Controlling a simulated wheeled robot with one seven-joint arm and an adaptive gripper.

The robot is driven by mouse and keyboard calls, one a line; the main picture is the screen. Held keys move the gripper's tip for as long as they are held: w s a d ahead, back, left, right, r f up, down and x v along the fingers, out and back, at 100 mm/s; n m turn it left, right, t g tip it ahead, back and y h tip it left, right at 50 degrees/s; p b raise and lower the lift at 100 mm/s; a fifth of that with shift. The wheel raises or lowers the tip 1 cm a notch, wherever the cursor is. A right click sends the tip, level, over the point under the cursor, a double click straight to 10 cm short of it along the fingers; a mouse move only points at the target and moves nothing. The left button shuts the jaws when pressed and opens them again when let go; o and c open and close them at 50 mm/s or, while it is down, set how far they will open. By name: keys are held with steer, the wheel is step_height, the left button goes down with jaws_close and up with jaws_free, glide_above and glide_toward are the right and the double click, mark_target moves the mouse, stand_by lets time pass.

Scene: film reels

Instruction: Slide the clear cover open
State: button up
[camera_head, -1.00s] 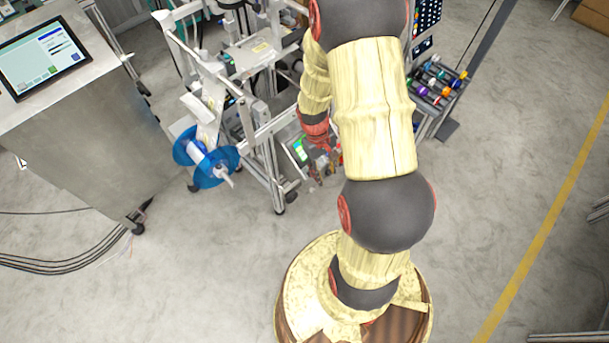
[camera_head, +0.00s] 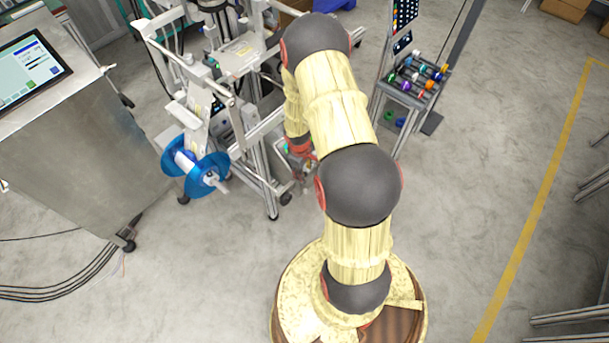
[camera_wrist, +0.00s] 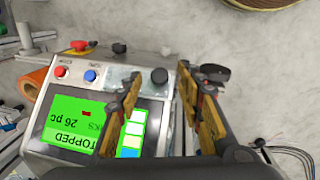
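In the wrist view a machine's control box has a lit green screen (camera_wrist: 75,122) reading "STOPPED", upside down. A pale, see-through piece (camera_wrist: 121,80) lies on the panel above the screen, partly hidden by my left finger. It may be the clear cover, but I cannot tell for sure. My gripper (camera_wrist: 161,88) is open and empty, its two fingers apart above the panel. A black knob (camera_wrist: 160,76) shows between the fingers. In the head view my gripper (camera_head: 304,168) is small beside the machine frame, and the cover cannot be made out.
The panel also carries a red button (camera_wrist: 60,71), a blue button (camera_wrist: 90,76) and a red emergency stop (camera_wrist: 79,45). In the head view a blue reel (camera_head: 196,168) hangs on the machine frame (camera_head: 255,165). A steel cabinet (camera_head: 85,145) stands left.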

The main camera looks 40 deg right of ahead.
step_height(320, 180, down, 2)
steer(key=shift+d+f+b, duration=0.1)
steer(key=shift+d+b, duration=0.05)
steer(key=shift+b, duration=0.15)
steer(key=c, duration=0.3)
jaws_close()
stand_by(0.5)
